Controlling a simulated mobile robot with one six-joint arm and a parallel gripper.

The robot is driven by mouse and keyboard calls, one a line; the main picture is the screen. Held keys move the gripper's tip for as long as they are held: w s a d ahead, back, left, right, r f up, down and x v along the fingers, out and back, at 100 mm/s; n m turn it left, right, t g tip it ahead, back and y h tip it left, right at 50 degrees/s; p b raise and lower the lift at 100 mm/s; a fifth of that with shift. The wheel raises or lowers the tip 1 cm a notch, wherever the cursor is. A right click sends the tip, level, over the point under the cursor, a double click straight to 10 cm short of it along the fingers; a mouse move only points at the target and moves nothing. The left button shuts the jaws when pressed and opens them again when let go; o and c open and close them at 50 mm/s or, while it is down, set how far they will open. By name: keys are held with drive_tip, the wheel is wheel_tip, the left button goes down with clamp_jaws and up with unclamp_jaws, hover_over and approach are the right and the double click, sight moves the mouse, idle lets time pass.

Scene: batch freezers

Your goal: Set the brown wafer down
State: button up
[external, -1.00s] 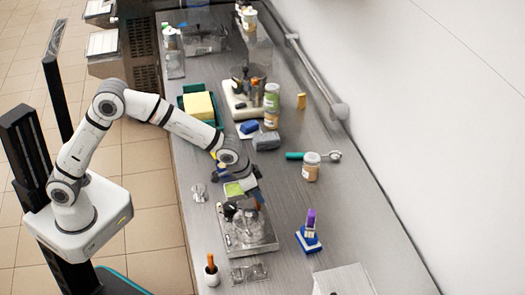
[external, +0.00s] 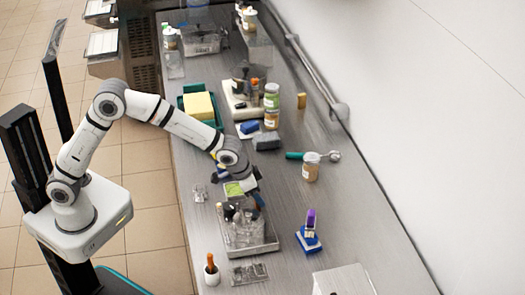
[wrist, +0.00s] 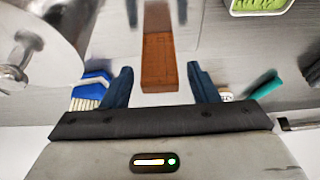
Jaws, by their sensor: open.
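The brown wafer (wrist: 160,62) shows in the wrist view as an orange-brown block between the two fingers of my gripper (wrist: 160,86). The fingers are apart, with a visible gap on each side of the wafer. What it rests on is mostly hidden; a pale surface shows around it. In the external view my gripper (external: 240,188) is over the work counter, just above the far end of a metal tray with clear containers (external: 262,243). I cannot pick out the wafer there.
A blue brush (external: 309,240) stands right of the tray; it also shows in the wrist view (wrist: 92,86). A jar (external: 311,167) and a green-handled scoop (external: 297,155) lie farther back. An orange-handled tool in a white holder (external: 211,270) stands in front. The counter's right side has free room.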

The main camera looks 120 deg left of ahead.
drive_tip(key=b+v, duration=0.2)
drive_tip(key=v, duration=1)
drive_tip(key=s+d+r+m+h, duration=0.15)
drive_tip(key=s+d, duration=0.25)
drive_tip(key=d, duration=0.5)
drive_tip(key=s+d+r+m, duration=0.15)
drive_tip(key=s+d, duration=0.25)
drive_tip(key=d, duration=0.5)
drive_tip(key=s+d+f+m+h, duration=0.1)
drive_tip(key=s+d+f+m, duration=0.1)
drive_tip(key=s+d, duration=0.5)
drive_tip(key=s+d+f+m+h, duration=0.1)
drive_tip(key=s+d+f+m, duration=0.2)
drive_tip(key=s+d, duration=0.4)
drive_tip(key=s+m, duration=0.1)
drive_tip(key=s, duration=0.2)
drive_tip(key=shift+s+f, duration=0.2)
drive_tip(key=shift+s, duration=0.2)
